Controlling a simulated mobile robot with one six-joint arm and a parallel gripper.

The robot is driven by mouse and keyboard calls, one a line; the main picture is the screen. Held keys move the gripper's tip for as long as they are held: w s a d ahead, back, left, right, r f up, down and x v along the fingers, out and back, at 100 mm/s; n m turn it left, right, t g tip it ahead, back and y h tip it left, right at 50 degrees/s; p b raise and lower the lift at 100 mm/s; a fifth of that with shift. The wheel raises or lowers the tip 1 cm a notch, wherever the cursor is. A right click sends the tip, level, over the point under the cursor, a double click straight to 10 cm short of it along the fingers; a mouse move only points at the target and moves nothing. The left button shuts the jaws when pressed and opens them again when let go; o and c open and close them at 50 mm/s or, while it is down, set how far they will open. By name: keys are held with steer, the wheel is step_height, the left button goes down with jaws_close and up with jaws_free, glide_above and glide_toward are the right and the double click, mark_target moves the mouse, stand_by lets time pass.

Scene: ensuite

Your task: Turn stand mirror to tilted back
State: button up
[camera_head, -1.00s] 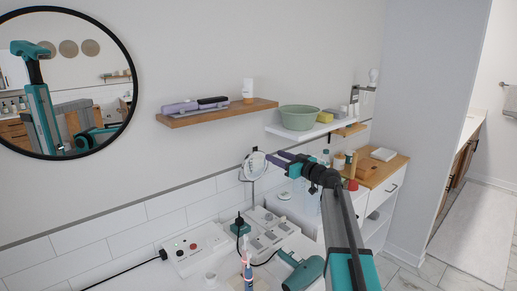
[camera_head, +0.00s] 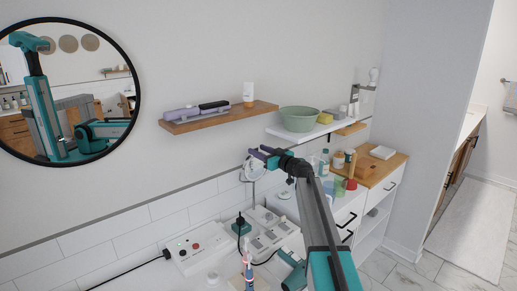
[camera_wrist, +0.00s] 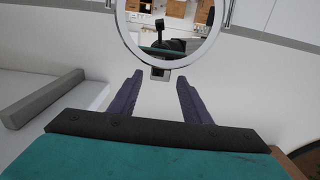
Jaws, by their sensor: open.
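The stand mirror (camera_head: 252,173) is a small round mirror near the tiled wall. My gripper (camera_head: 256,154) overlaps its upper part in the head view and hides some of it. In the wrist view the mirror (camera_wrist: 165,14) fills the top middle, with a pale round rim, side arms and a small dark tab at the rim's bottom. My gripper (camera_wrist: 157,80) is open, its two purple fingers pointing at the lower rim. The tab lies in line with the gap between the fingertips. Nothing is held. I cannot tell if the fingers touch the rim.
A wooden shelf (camera_head: 220,117) and a white shelf (camera_head: 285,132) with a green basin (camera_head: 299,118) hang above. Bottles stand right of the arm.

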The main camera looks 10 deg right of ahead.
steer(key=shift+w+a, duration=0.25)
steer(key=shift+w, duration=0.15)
steer(key=shift+c, duration=0.2)
jaws_close()
